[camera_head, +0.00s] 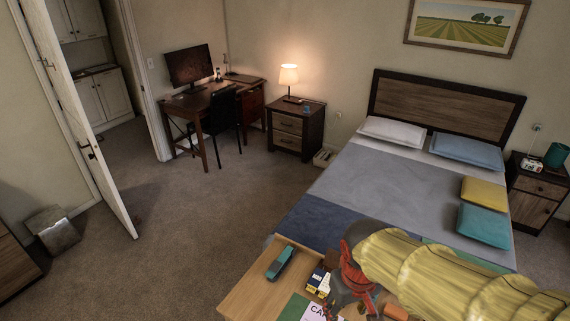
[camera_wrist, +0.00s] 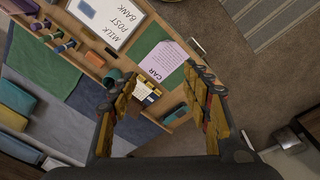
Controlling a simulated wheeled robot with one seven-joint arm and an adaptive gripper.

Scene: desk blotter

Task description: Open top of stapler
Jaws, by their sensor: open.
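A teal stapler (camera_head: 280,262) lies on the wooden desk top near its far left edge in the head view. It looks closed, lying lengthwise. In the wrist view the teal stapler (camera_wrist: 175,114) shows small, near the desk edge and close to the right finger. My gripper (camera_wrist: 164,84) is open and empty, its two yellow-and-dark fingers spread wide above the desk. In the head view my gripper shows partly as red and dark parts right of the stapler, apart from it; the arm hides much of the desk.
A yellow, white and blue box (camera_head: 318,281) stands right of the stapler. A green blotter (camera_wrist: 150,38) bears a "CAR" paper (camera_wrist: 168,62). A teal mug (camera_wrist: 113,77) and a framed whiteboard (camera_wrist: 108,18) are nearby. The bed (camera_head: 380,190) adjoins the desk; carpet is open at left.

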